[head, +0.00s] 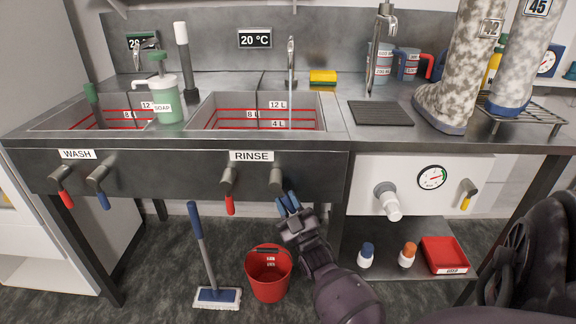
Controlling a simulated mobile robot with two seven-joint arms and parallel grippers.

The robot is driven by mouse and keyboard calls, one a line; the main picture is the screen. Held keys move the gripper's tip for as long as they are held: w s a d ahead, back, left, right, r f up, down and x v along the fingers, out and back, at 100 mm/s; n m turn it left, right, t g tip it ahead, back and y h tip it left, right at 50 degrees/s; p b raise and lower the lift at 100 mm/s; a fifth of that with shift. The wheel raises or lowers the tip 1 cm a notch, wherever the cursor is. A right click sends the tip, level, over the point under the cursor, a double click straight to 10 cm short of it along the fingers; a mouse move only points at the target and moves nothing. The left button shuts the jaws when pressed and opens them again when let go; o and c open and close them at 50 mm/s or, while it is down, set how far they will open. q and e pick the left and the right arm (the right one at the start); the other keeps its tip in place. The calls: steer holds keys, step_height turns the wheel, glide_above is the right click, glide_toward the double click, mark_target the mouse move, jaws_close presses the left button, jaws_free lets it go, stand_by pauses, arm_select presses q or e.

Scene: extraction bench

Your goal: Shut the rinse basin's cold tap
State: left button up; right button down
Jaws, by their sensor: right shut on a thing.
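The rinse basin (202,110) is the right-hand sink in the bench, marked with red level lines. Its spout (291,62) stands behind it, and a thin stream of water seems to fall from it into the basin. Below the RINSE label, the cold tap (276,178) has a grey body and a blue lever, partly hidden by my gripper. My right gripper (288,205) reaches up from below and is shut on that blue lever. The red-levered hot tap (229,190) is just left, its lever hanging down. My left gripper is out of view.
The wash basin's red tap (63,184) and blue tap (99,182) are farther left. A red bucket (268,278) and a mop (205,260) stand on the floor below. A white panel (345,185) with a pipe and gauge is to the right.

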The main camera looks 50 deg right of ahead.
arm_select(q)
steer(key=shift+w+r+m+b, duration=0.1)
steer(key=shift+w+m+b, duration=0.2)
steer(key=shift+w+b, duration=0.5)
arm_select(e)
steer(key=shift+w+a+f+m+g+h, duration=0.15)
steer(key=shift+w+a+m+g+h, duration=0.25)
steer(key=shift+m+h, duration=1.3)
steer(key=shift+w+a+f+m+g+h, duration=0.1)
steer(key=shift+w+a+m+g+h, duration=0.3)
steer(key=shift+m+h, duration=1.25)
steer(key=shift+w+a+f+m+g+h, duration=0.2)
steer(key=shift+w+m+g+h, duration=0.25)
steer(key=shift+m+h, duration=1.25)
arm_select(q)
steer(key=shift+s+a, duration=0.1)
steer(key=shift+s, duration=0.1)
arm_select(e)
steer(key=shift+r+m+y, duration=0.1)
steer(key=shift+m+y, duration=0.35)
steer(key=shift+m, duration=0.1)
steer(key=c, duration=0.9)
jaws_free()
steer(key=shift+a, duration=0.1)
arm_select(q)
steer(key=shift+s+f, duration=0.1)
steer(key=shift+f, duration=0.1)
